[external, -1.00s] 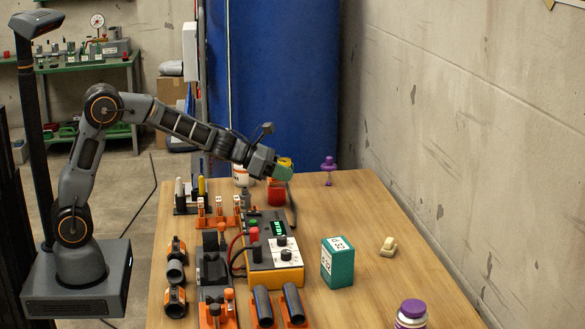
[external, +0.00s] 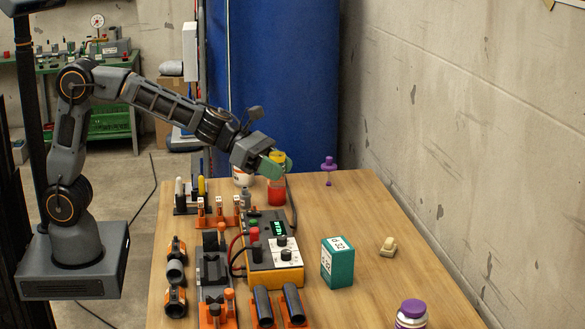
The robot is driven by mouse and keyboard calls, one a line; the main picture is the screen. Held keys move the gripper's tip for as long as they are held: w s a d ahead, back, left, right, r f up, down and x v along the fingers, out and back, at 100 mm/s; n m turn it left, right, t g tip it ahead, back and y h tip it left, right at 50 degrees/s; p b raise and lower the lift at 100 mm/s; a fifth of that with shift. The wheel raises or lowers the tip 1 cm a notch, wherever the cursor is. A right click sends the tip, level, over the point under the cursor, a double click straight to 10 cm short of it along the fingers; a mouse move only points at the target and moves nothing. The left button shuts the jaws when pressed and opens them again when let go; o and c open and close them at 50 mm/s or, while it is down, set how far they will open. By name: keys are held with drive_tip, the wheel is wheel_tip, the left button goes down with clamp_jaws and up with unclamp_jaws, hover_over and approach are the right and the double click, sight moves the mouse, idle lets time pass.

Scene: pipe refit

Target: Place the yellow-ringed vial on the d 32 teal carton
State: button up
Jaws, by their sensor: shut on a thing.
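My gripper (external: 274,166) has green fingers and is at the far part of the table. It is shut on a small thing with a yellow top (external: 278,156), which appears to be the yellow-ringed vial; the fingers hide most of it. A red container (external: 277,192) stands on the table just below the gripper, and whether it touches the held thing cannot be told. The teal carton (external: 343,268) stands upright at the middle right of the table, with white labels marked "d 32". It is nearer the camera than my gripper, and its top is bare.
A yellow power unit (external: 275,262) with knobs and cables stands left of the carton. A purple stand (external: 328,168), a beige part (external: 388,246) and a purple-capped bottle (external: 411,315) are on the right. Racks and black tubes crowd the left. Wood around the carton's right is clear.

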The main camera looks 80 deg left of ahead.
drive_tip(key=shift+s+d+r, duration=0.2)
drive_tip(key=shift+d+r, duration=0.1)
drive_tip(key=shift+d, duration=0.35)
drive_tip(key=shift+w+d+f, duration=0.1)
drive_tip(key=shift+w+f, duration=0.15)
drive_tip(key=shift+w, duration=0.05)
drive_tip(key=w+d+f, duration=0.1)
drive_tip(key=w+f, duration=0.2)
drive_tip(key=w, duration=0.1)
drive_tip(key=w+d+f, duration=0.1)
drive_tip(key=w+f, duration=0.2)
drive_tip(key=w, duration=0.1)
drive_tip(key=w+d+f, duration=0.1)
drive_tip(key=w+f, duration=0.1)
drive_tip(key=w, duration=0.2)
drive_tip(key=shift+d+f, duration=0.15)
drive_tip(key=shift+f, duration=0.25)
drive_tip(key=shift+w+f, duration=0.25)
drive_tip(key=shift+f, duration=0.05)
drive_tip(key=shift+w+d+f+b, duration=0.15)
drive_tip(key=shift+f+b, duration=0.4)
drive_tip(key=shift+f, duration=1.1)
drive_tip(key=shift+f, duration=0.1)
drive_tip(key=shift+f, duration=0.1)
drive_tip(key=o, duration=0.9)
